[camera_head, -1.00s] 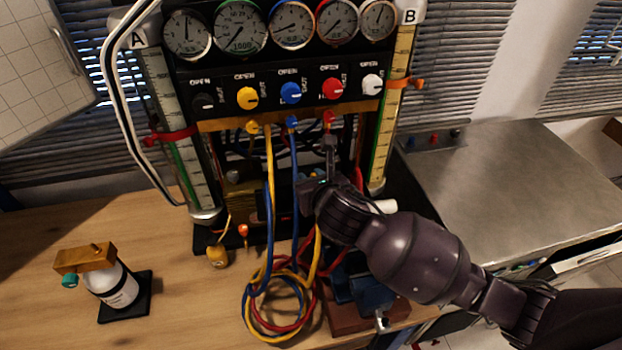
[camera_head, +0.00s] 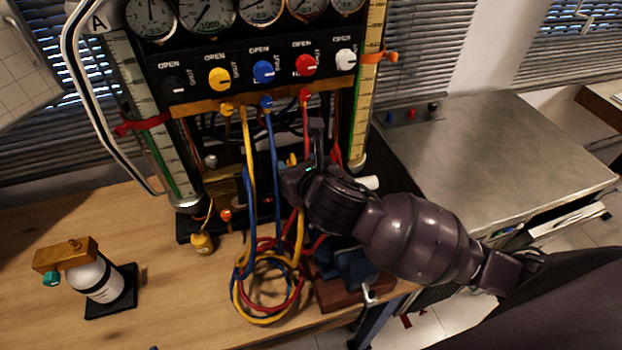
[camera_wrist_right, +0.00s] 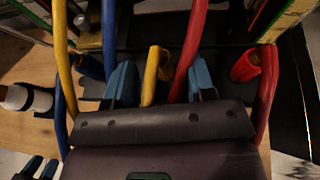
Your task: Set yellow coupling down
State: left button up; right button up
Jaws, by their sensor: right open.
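The yellow coupling (camera_wrist_right: 153,68) shows in the right wrist view as a yellow tube end standing between the two blue-padded fingers of my right gripper (camera_wrist_right: 160,84). The fingers are apart, with a gap on each side of it. In the head view my right gripper (camera_head: 304,160) is low in front of the rig, below the brass port bar (camera_head: 270,102); it hides most of the coupling there. The coupling's seat is hidden. Blue fingertips, probably of my left gripper (camera_wrist_right: 38,168), show at the lower left of the wrist view, too cropped to judge.
Yellow, blue and red hoses (camera_head: 268,290) hang from the bar and coil on the wooden bench (camera_head: 185,300). A red hose (camera_wrist_right: 191,50) passes close to my right fingers. A red coupling (camera_wrist_right: 244,66) is at the right. A white bottle (camera_head: 98,280) stands at the left on a black base.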

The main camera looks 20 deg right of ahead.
pick_arm(q)
jog(key=shift+w, duration=0.15)
pick_arm(e)
jog(key=v, duration=0.7)
jog(key=shift+s+r, duration=0.15)
jog(key=shift+s, duration=0.25)
jog(key=shift+s+d, duration=0.1)
